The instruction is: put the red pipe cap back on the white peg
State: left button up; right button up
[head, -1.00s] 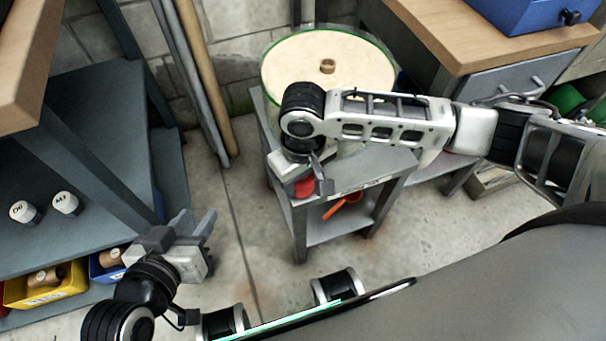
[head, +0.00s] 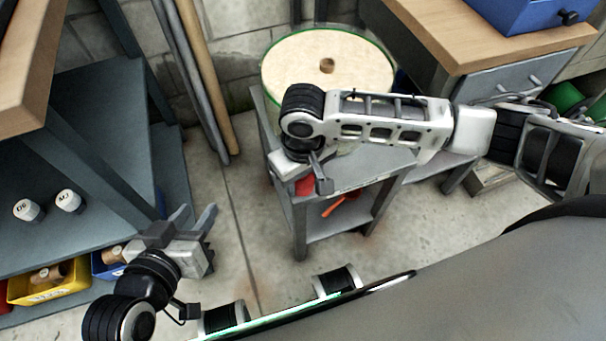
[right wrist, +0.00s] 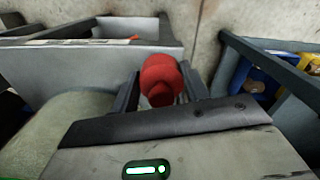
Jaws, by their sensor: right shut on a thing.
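The red pipe cap (head: 305,187) shows at the front edge of a grey stand, partly covered by my right gripper (head: 303,184). In the right wrist view the red cap (right wrist: 160,80) sits between the two dark fingers of my right gripper (right wrist: 160,92), which is shut on it. I cannot make out the white peg in either view; my right arm and gripper hide part of the stand top. My left gripper (head: 194,217) is low at the left over the floor, its fingers apart and empty.
The grey stand (head: 290,210) carries a round, green-rimmed drum (head: 345,55) behind my right arm. A red-orange tool (head: 340,206) lies on its lower shelf. A blue-grey shelf with white jars (head: 68,201) and a yellow bin (head: 75,283) is at left. Poles (head: 205,100) lean at the wall.

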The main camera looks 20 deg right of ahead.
jog(key=shift+r, duration=0.1)
jog(key=shift+p, duration=0.6)
jog(key=shift+f, duration=0.7)
jog(key=o, duration=0.7)
jog(key=shift+o, duration=0.2)
